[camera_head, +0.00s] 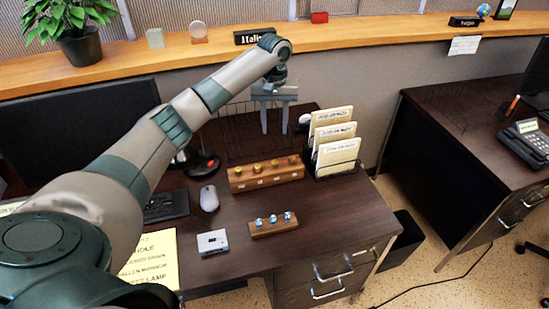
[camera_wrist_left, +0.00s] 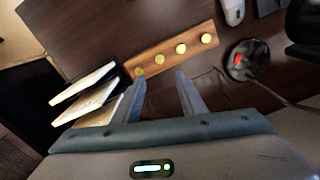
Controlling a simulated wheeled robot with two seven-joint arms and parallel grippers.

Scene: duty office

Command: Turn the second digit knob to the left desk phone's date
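A wooden block (camera_head: 240,182) with several brass knobs and small white labels lies on the left desk, its label markings too small to read. In the left wrist view the block (camera_wrist_left: 160,57) shows beyond my fingertips, with its knobs in a row. A smaller wooden block (camera_head: 262,232) with 3 blue-and-white knobs lies nearer the front. My left gripper (camera_head: 275,131) is open and empty, behind and above the brass-knob block; its fingers (camera_wrist_left: 161,80) are apart. I cannot make out a phone on the left desk. My right gripper is not in view.
A file rack (camera_head: 338,155) stands right of the brass-knob block. A mouse (camera_head: 209,198), a small white device (camera_head: 212,242) and a yellow sheet (camera_head: 150,258) lie on the left desk. A black lamp-like base (camera_wrist_left: 246,62) stands near the block. A phone (camera_head: 524,143) is on the right desk.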

